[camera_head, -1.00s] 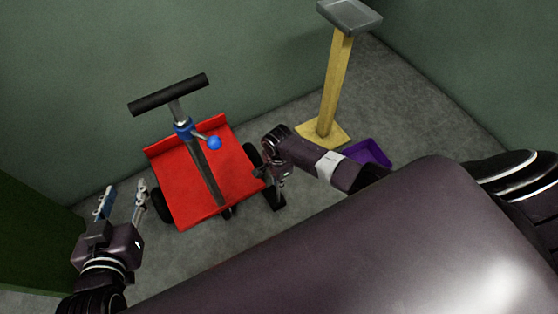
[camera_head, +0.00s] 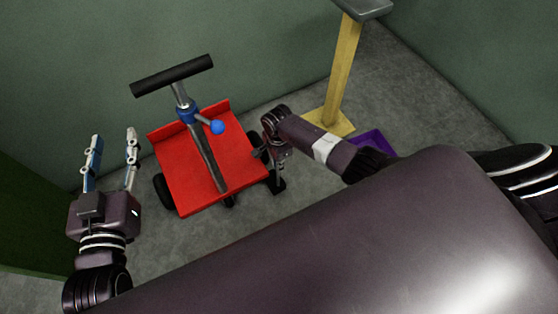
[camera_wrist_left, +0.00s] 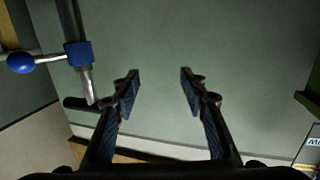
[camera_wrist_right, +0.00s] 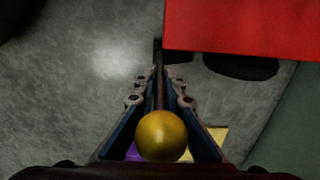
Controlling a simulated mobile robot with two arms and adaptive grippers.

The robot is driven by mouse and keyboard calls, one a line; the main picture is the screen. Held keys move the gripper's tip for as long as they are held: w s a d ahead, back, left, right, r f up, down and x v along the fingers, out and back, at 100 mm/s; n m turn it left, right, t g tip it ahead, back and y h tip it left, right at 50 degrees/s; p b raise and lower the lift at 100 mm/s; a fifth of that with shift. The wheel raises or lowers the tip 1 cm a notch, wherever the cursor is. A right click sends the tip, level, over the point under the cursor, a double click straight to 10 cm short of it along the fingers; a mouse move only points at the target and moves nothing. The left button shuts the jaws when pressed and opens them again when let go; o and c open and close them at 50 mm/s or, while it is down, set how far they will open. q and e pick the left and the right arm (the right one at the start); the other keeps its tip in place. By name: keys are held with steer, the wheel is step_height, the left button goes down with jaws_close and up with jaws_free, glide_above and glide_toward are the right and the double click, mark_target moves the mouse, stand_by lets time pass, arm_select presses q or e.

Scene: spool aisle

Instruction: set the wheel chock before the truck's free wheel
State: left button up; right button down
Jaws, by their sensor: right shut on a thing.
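The red truck (camera_head: 181,168) stands by the wall with a black T-handle and a blue ball lever. One dark wheel (camera_head: 162,191) shows at its left side. Another wheel (camera_wrist_right: 240,66) shows beneath the red deck in the right wrist view. My right gripper (camera_head: 279,158) is at the truck's right side, shut on the rod of the dark chock (camera_head: 277,187). The rod's yellow ball (camera_wrist_right: 161,136) shows between the fingers. The chock is low beside the truck; I cannot tell whether it touches floor or wheel. My left gripper (camera_head: 112,150) is open and empty, left of the truck.
A yellow post (camera_head: 343,72) with a grey top stands behind my right arm. A purple tray (camera_head: 371,142) lies near its base. Green walls close the back and right, and a dark green panel (camera_head: 30,215) stands at left. Grey floor before the truck is clear.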

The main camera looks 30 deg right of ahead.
arm_select(q)
steer(key=s+r+t+h+b, duration=0.3)
steer(key=r+t, duration=0.6)
steer(key=r, duration=0.7)
steer(key=shift+s+d, duration=0.35)
steer(key=shift+s, duration=0.7)
arm_select(e)
steer(key=shift+w+a, duration=0.15)
steer(key=shift+w, duration=2.2)
arm_select(q)
steer(key=shift+r, duration=0.1)
arm_select(e)
steer(key=c, duration=1.9)
jaws_free()
steer(key=shift+c, duration=0.2)
steer(key=shift+s, duration=0.1)
